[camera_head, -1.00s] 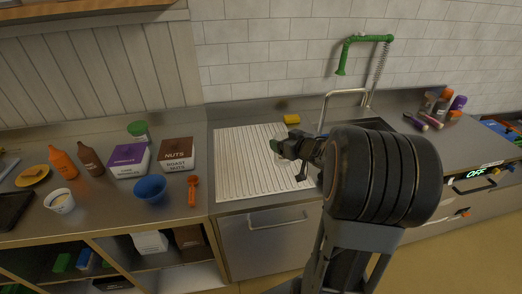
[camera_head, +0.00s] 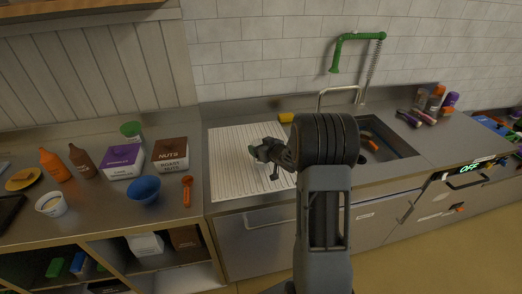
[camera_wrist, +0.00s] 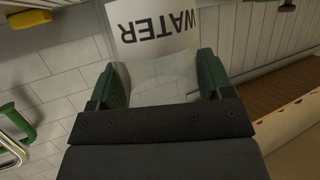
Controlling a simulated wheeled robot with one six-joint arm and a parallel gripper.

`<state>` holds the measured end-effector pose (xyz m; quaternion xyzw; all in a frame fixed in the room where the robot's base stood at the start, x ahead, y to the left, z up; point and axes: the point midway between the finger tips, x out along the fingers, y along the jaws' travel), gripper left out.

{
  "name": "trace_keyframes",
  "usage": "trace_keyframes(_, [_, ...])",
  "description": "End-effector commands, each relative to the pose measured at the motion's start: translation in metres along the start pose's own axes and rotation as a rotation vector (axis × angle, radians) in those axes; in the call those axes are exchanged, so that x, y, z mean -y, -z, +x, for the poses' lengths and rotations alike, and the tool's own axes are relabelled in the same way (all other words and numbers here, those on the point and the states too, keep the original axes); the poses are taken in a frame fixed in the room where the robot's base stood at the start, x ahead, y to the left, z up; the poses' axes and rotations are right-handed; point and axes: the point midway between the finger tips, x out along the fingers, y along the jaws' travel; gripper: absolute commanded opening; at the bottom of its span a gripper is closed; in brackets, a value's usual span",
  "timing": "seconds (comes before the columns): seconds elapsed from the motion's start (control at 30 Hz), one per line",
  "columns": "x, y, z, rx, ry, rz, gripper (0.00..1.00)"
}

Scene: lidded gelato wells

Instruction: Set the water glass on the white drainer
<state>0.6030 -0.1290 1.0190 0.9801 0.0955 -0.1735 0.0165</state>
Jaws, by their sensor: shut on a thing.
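The water glass (camera_wrist: 158,28) is clear, with a white label reading WATER. In the wrist view it sits between the green finger pads of my gripper (camera_wrist: 160,80), which is shut on it. In the head view my gripper (camera_head: 259,151) is over the white ribbed drainer (camera_head: 235,182), near its middle right. The glass is hard to make out there, and I cannot tell whether its base touches the drainer. My arm hides part of the drainer's right side.
The drainer is otherwise bare. A yellow sponge (camera_head: 286,117) lies behind it. The sink (camera_head: 378,140) and tap (camera_head: 340,90) are to the right. A nuts box (camera_head: 170,154), an orange scoop (camera_head: 187,190) and a blue bowl (camera_head: 144,189) stand to the left.

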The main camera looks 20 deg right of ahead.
Motion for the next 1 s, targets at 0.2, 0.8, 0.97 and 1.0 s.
trace_keyframes(0.2, [-0.001,-0.014,0.005,-0.002,-0.002,0.000,0.24])
trace_keyframes(0.8, [-0.001,-0.017,0.005,0.000,-0.002,0.000,0.99])
trace_keyframes(0.97, [-0.001,-0.017,0.005,0.000,-0.002,0.000,0.99])
trace_keyframes(1.0, [-0.001,-0.016,0.005,0.000,-0.002,0.000,0.99])
